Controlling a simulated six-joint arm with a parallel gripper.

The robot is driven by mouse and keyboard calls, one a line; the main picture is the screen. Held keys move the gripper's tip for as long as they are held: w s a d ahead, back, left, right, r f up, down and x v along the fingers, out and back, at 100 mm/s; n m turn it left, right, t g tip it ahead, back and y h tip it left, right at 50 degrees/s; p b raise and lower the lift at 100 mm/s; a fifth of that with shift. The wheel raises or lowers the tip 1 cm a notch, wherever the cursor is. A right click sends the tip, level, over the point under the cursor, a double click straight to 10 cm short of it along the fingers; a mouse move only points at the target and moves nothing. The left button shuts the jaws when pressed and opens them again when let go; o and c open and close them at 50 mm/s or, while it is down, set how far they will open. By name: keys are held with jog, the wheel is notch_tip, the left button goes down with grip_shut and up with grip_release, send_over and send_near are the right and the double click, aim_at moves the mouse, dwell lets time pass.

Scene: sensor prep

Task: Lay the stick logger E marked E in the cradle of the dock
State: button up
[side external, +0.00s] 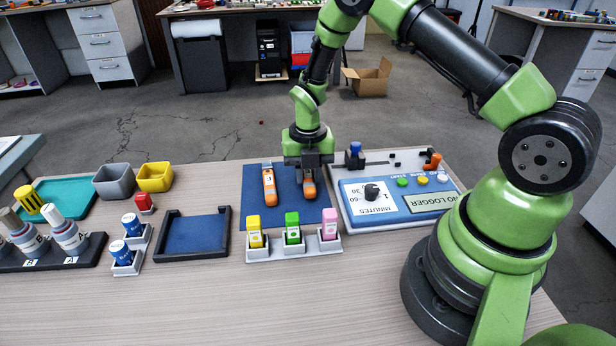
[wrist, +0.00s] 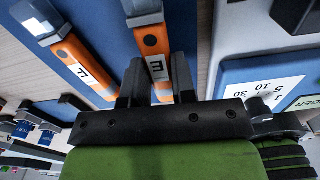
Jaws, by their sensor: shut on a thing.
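Stick logger E, orange and white with a grey end, is between the fingers of my gripper (side external: 308,176). Its mark E shows in the wrist view, where the logger (wrist: 151,42) lies between my fingers (wrist: 157,80). In the side view only its orange lower part (side external: 309,191) shows under my gripper. It is on or just above the blue mat (side external: 289,208); I cannot tell which. The dock (side external: 340,208) stands right of the mat, with a "NO LOGGER" display. Its cradle along the back, between a blue block and an orange piece, looks empty.
A second orange logger (side external: 269,186) lies on the mat to the left, close to my gripper. Yellow, green and pink bottles stand in a holder (side external: 292,250) in front. An empty-looking dark tray (side external: 193,250) is farther left. The front of the table is clear.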

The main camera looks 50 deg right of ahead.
jog(key=shift+m, duration=0.3)
notch_tip(320, 180, up, 9)
jog(key=shift+d+f, duration=0.15)
jog(key=shift+f, duration=0.05)
jog(key=shift+s+d+r+m, duration=0.1)
jog(key=shift+d+m, duration=0.2)
jog(key=shift+m, duration=0.2)
jog(key=s+d+m, duration=0.1)
jog(key=d+m, duration=0.2)
jog(key=m, duration=0.5)
jog(key=s+d+m, duration=0.2)
jog(key=d+m, duration=0.2)
jog(key=m, duration=0.4)
jog(key=s+d+f+m, duration=0.1)
jog(key=d+m, duration=0.2)
jog(key=m, duration=0.5)
jog(key=shift+s+d, duration=0.3)
jog(key=s+d+m, duration=0.3)
jog(key=d+m, duration=0.1)
jog(key=m, duration=2)
send_near(408, 161)
jog(key=shift+w+a+f, duration=0.2)
jog(key=shift+w+a, duration=0.25)
jog(key=shift+w, duration=0.2)
jog(key=m, duration=0.2)
jog(key=s+d+m, duration=0.1)
jog(key=m, duration=0.1)
jog(key=shift+s+f, duration=0.2)
jog(key=shift+f, duration=2)
jog(key=shift+f, duration=1.05)
